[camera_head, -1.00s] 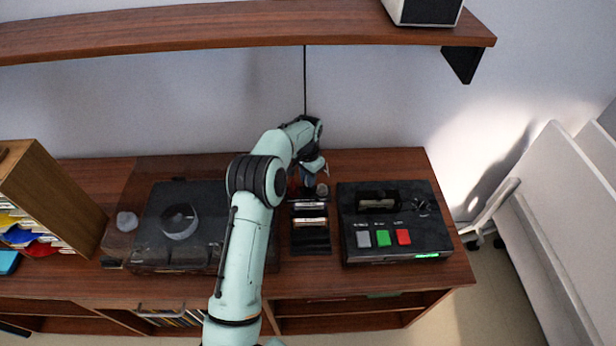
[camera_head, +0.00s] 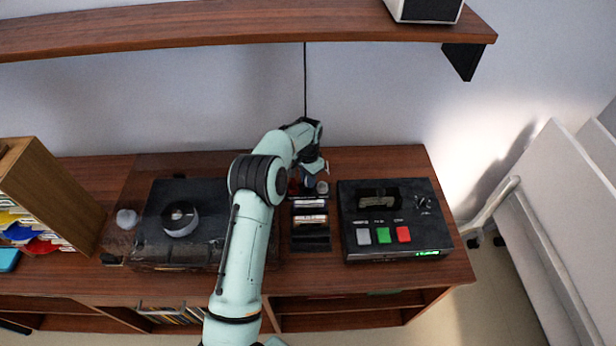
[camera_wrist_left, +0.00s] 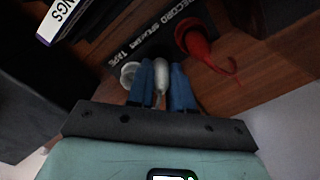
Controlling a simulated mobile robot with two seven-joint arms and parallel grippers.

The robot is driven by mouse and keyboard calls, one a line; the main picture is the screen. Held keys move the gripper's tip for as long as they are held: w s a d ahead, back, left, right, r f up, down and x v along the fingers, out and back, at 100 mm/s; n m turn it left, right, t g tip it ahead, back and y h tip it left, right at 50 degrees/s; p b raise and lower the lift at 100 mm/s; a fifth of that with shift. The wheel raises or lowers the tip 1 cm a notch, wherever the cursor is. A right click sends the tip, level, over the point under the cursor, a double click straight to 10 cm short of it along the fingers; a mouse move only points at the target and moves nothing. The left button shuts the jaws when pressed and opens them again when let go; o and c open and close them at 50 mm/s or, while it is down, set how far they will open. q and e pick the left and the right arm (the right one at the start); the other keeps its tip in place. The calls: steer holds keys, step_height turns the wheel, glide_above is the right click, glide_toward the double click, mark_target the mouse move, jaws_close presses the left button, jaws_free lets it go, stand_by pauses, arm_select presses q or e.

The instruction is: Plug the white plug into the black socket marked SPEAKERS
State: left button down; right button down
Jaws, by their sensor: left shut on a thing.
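My left gripper (camera_head: 309,181) reaches over the back of the cabinet in the head view. In the left wrist view its blue fingers (camera_wrist_left: 161,88) are shut on the white plug (camera_wrist_left: 161,74), whose rounded end shows between them. A black strip (camera_wrist_left: 152,39) lettered RECORD, SPEAKERS and TAPE lies just beyond the fingertips. The socket marked SPEAKERS cannot be made out; the plug and fingers cover that area. I cannot tell whether the plug touches a socket. My right gripper is not in view.
A turntable (camera_head: 150,250) stands left, a black tape deck (camera_head: 350,225) right. A shelf (camera_head: 200,30) overhangs behind; a dark cord (camera_head: 305,80) hangs at the wall.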

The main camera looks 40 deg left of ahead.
arm_select(q)
steer(key=shift+f, duration=0.45)
stand_by(0.4)
steer(key=c, duration=0.5)
jaws_free()
steer(key=shift+c, duration=0.2)
steer(key=shift+r+p, duration=0.7)
steer(key=shift+r, duration=1.85)
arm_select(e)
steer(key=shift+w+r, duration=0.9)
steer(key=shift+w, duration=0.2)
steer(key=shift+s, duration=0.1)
arm_select(q)
steer(key=shift+d+f, duration=0.1)
